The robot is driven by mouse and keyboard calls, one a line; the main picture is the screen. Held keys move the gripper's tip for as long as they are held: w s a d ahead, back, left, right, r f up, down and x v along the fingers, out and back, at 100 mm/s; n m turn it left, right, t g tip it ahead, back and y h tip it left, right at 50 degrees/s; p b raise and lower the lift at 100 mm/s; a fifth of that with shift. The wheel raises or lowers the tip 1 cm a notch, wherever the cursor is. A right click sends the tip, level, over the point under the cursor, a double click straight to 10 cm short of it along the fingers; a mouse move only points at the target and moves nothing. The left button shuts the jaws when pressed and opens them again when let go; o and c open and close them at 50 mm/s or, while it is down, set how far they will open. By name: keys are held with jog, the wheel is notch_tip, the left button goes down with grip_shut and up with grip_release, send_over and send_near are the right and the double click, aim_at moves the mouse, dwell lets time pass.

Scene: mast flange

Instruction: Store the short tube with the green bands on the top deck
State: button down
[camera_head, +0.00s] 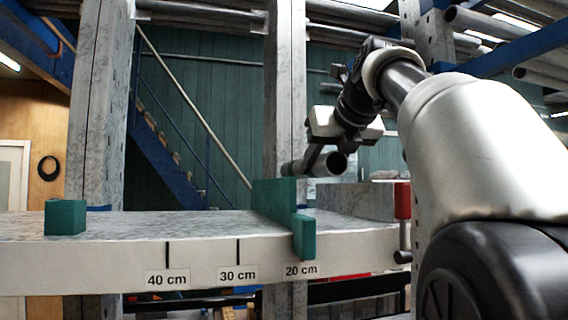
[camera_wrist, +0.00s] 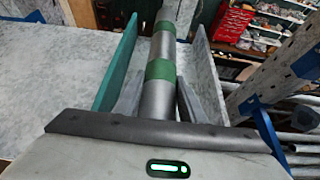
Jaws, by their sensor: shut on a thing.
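A grey tube with green bands (camera_wrist: 160,72) is between the fingers of my gripper (camera_wrist: 160,104) in the wrist view, pointing away from the wrist. In the head view the tube (camera_head: 333,164) shows its dark open end to the right, and its bands cannot be made out. My gripper (camera_head: 313,158) is shut on it, above the speckled grey deck (camera_head: 150,222). A teal upright plate (camera_head: 272,200) stands on the deck just below and left of the tube. In the wrist view the tube appears between this plate (camera_wrist: 117,65) and a grey wall (camera_wrist: 207,75).
A teal block (camera_head: 65,217) stands at the deck's left. A grey block (camera_head: 365,200) and red handle (camera_head: 402,201) are at right. A post (camera_head: 284,100) rises behind.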

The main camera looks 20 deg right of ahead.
aim_at(322, 221)
jog(key=shift+f+b, duration=3.05)
jog(key=shift+f, duration=1.3)
jog(key=c, duration=1)
grip_release()
jog(key=shift+c, duration=0.2)
jog(key=shift+d, duration=0.1)
